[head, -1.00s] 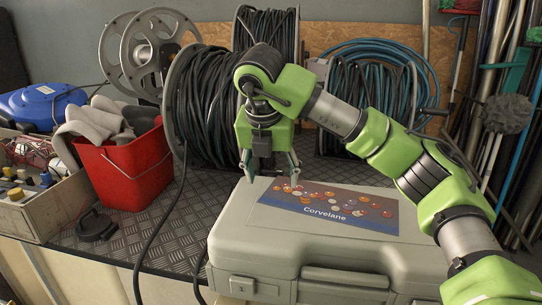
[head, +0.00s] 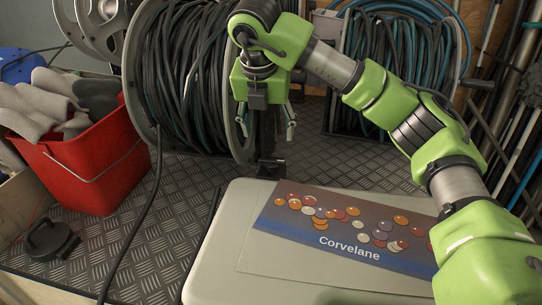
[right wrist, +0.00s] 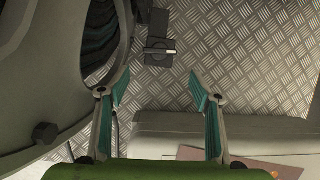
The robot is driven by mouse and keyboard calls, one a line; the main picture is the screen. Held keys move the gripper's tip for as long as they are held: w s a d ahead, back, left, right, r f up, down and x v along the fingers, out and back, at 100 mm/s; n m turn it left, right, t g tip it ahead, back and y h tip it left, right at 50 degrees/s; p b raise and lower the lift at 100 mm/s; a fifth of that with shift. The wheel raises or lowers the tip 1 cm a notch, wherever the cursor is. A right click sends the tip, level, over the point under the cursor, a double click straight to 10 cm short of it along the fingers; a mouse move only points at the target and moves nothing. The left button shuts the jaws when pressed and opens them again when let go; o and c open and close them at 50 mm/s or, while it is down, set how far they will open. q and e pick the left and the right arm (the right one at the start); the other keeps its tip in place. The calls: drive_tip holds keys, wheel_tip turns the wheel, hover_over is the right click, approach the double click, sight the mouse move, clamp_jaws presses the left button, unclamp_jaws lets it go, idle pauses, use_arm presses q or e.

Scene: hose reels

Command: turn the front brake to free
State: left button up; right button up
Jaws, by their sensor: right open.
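The front hose reel (head: 190,75) holds dark hose and stands on the chequered metal deck. By its right flange is a black bracket (head: 268,165) with a short crosspiece, which I take for the front brake. It also shows in the right wrist view (right wrist: 158,50), with a small pale bar across it. The brake's setting cannot be read. My right gripper (head: 267,127) points down above the bracket, beside the flange. Its teal-padded fingers are open and empty; in the wrist view the bracket lies beyond the gap between the fingertips (right wrist: 159,88). My left gripper is not in view.
A grey case (head: 222,235) labelled Corvelane lies in front of the reel. A red bucket (head: 95,165) with grey cloths and a black round object (head: 50,240) are at left. A teal hose reel (head: 390,75) stands behind my right arm. Bare deck (head: 350,160) lies between.

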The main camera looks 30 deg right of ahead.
sight(272, 160)
drive_tip(key=b+x, duration=0.1)
drive_tip(key=x, duration=1)
drive_tip(key=shift+f, duration=0.15)
drive_tip(key=shift+w+d+f+b, duration=0.15)
drive_tip(key=shift+f+b, duration=0.15)
drive_tip(key=shift+f, duration=0.25)
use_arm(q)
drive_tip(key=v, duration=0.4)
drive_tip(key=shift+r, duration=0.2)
use_arm(e)
drive_tip(key=c, duration=0.8)
